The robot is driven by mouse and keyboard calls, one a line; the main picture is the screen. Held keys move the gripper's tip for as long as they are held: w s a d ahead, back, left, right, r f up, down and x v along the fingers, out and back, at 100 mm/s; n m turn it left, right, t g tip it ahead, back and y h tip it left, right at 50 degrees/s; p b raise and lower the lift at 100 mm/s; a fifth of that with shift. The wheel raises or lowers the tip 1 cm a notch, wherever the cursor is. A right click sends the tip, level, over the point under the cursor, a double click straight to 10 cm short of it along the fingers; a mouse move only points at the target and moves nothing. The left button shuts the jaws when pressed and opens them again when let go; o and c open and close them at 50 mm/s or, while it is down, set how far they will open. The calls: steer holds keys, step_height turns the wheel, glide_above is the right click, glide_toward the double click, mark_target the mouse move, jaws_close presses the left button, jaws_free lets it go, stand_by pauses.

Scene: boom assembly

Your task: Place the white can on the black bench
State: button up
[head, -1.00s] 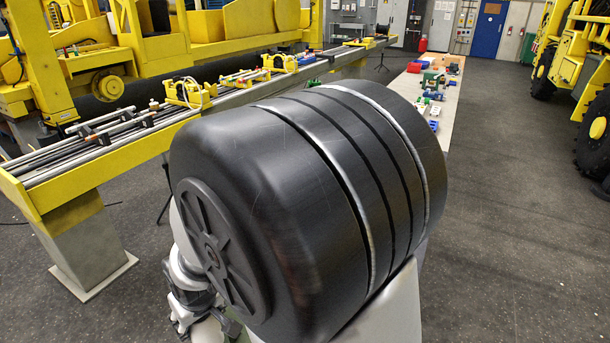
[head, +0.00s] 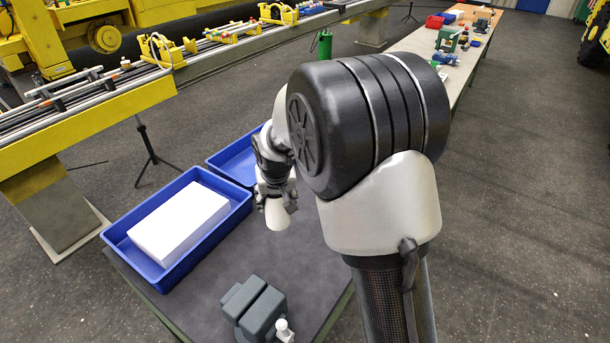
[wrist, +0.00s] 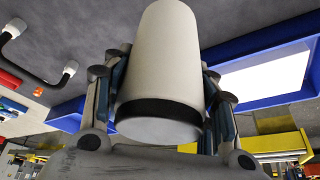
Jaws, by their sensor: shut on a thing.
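The white can (wrist: 160,70), with a black band near one end, is between the fingers of my gripper (wrist: 160,95) in the wrist view. My gripper is shut on it. In the head view my gripper (head: 276,190) hangs over the bench, with the white can (head: 277,214) pointing down from it. The black bench (head: 205,295) has a dark, flat top and stands below my gripper. The can appears to be above the top; the gap is hard to judge.
A blue tray (head: 115,237) with a white block (head: 180,223) stands on the bench's left. Another blue tray (head: 216,160) is behind it. A dark grey device (head: 254,305) and a small white piece (head: 284,329) stand in front. Bare top lies between.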

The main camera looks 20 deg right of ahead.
steer(key=w+f+b, duration=0.1)
steer(key=f, duration=0.5)
steer(key=f+b, duration=0.2)
steer(key=f, duration=0.5)
steer(key=w+f+b, duration=0.1)
steer(key=f+b, duration=0.1)
steer(key=f, duration=0.4)
steer(key=shift+w+a+f, duration=0.15)
steer(key=shift+w+f, duration=0.2)
steer(key=shift+f+b, duration=0.15)
steer(key=shift+b, duration=0.25)
steer(key=o, duration=1.4)
steer(key=shift+c, duration=0.2)
